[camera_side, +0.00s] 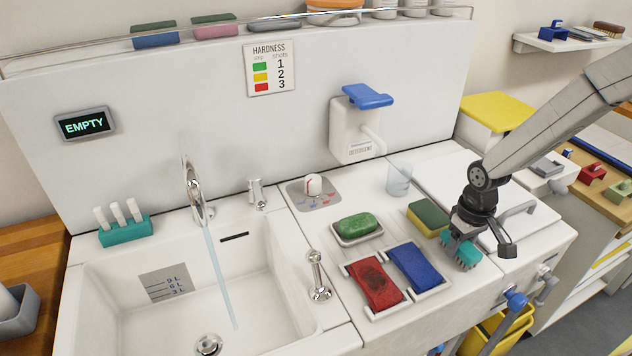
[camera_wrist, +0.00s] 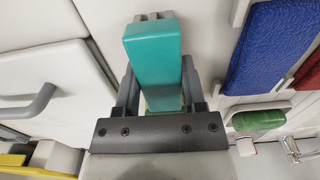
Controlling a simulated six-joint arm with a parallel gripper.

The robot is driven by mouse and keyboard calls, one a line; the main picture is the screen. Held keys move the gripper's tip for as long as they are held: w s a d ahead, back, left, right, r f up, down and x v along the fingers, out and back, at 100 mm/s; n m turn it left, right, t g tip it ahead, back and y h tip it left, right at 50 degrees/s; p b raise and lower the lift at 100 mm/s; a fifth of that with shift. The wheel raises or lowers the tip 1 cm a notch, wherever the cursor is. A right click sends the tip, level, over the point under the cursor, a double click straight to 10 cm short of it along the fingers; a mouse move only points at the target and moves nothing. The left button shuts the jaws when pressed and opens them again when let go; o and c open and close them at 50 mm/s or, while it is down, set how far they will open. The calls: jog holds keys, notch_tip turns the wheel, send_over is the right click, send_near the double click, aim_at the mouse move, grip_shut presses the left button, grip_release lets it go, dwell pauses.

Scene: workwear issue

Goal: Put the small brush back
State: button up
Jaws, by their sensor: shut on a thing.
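My gripper (camera_side: 466,236) is shut on a teal block-shaped thing (camera_side: 461,254), which seems to be the small brush. It is low over the right part of the white counter, just right of the blue pad (camera_side: 414,265). I cannot tell whether it touches the counter. In the wrist view the teal thing (camera_wrist: 153,60) sits between the fingers, its smooth face toward the camera. Any bristles are hidden there. A teal stand (camera_side: 125,232) with white-handled things stands at the sink's back left corner. A brown brush (camera_side: 608,28) lies on the wall shelf at top right.
A green soap (camera_side: 358,227) in a dish, a yellow-green sponge (camera_side: 428,217), a red pad (camera_side: 375,283) and a clear cup (camera_side: 398,180) stand left of my gripper. Water runs into the sink (camera_side: 262,275). A white lid with a grey handle (camera_wrist: 35,102) lies beside the gripper.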

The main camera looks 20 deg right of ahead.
aim_at(463, 243)
jog(key=shift+f, duration=0.1)
jog(key=o, duration=1.1)
jog(key=shift+o, duration=0.2)
notch_tip(463, 243, up, 12)
dwell(0.3)
jog(key=shift+s, duration=0.1)
dwell(0.4)
jog(key=s+f+t, duration=0.2)
jog(key=s+f, duration=0.2)
jog(key=s, duration=0.4)
jog(key=shift+s+f+t, duration=0.15)
jog(key=shift+s+t, duration=0.15)
jog(key=shift+s, duration=0.1)
jog(key=shift+a, duration=0.1)
